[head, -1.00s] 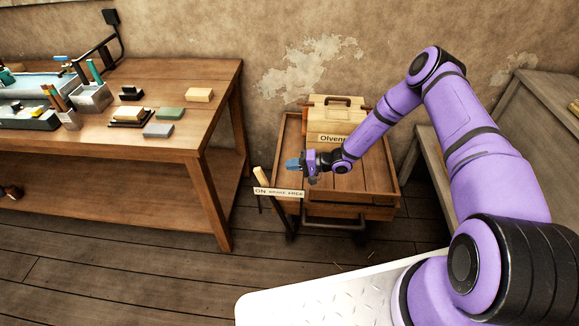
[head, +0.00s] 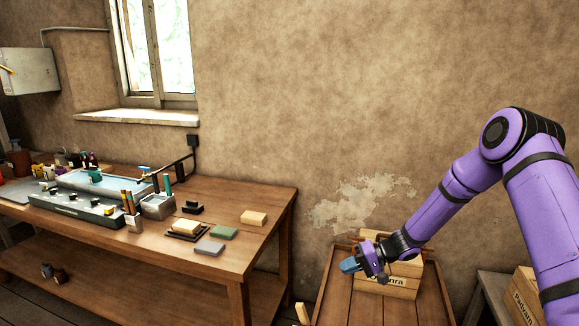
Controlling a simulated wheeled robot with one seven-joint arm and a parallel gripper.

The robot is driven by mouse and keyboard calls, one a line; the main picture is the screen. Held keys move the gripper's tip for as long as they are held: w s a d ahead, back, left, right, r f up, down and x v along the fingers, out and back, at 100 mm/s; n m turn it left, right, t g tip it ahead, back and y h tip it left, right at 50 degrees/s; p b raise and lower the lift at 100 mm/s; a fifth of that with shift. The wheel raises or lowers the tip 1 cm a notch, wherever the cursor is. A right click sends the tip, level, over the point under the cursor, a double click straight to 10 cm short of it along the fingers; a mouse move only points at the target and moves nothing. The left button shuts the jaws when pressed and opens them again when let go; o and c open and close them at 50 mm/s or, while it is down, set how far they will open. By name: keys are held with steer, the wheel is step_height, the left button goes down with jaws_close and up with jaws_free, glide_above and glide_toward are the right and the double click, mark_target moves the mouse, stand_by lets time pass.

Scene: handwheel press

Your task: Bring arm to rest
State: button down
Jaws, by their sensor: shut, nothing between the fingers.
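My gripper (head: 353,266) is at the end of my purple arm, on the right side of the head view. It is shut and holds nothing. It hangs in the air over the wooden cart (head: 335,298), in front of a wooden box with a lettered label (head: 402,284) that stands on the cart. My wrist hides part of that box and its label. My arm is bent, with the elbow high at the right.
A wooden workbench (head: 262,192) stands at the left with blocks, a grey tray unit (head: 75,208) and pen holders on it. Another wooden box (head: 525,300) is at the lower right. A window (head: 160,50) is in the wall behind. The air between bench and arm is clear.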

steer(key=s+d+r+n+h, duration=0.1)
steer(key=s+d+r+h, duration=0.1)
steer(key=s+r, duration=0.5)
steer(key=s+d+r+h, duration=0.1)
steer(key=s+r+h, duration=0.25)
steer(key=r, duration=0.75)
steer(key=s+d+r+n+h, duration=0.15)
steer(key=s+r, duration=0.35)
steer(key=r, duration=0.5)
steer(key=s+d+r+m+t+h, duration=0.1)
steer(key=s+d+r+t+h, duration=0.1)
steer(key=s, duration=0.9)
steer(key=s+d+r+m+t+h, duration=0.2)
steer(key=s+d+r, duration=0.4)
steer(key=s, duration=0.6)
steer(key=shift+d+r+t+h, duration=0.2)
steer(key=shift+r+t+h, duration=0.3)
steer(key=shift+r+h, duration=0.5)
steer(key=shift+w+r, duration=0.1)
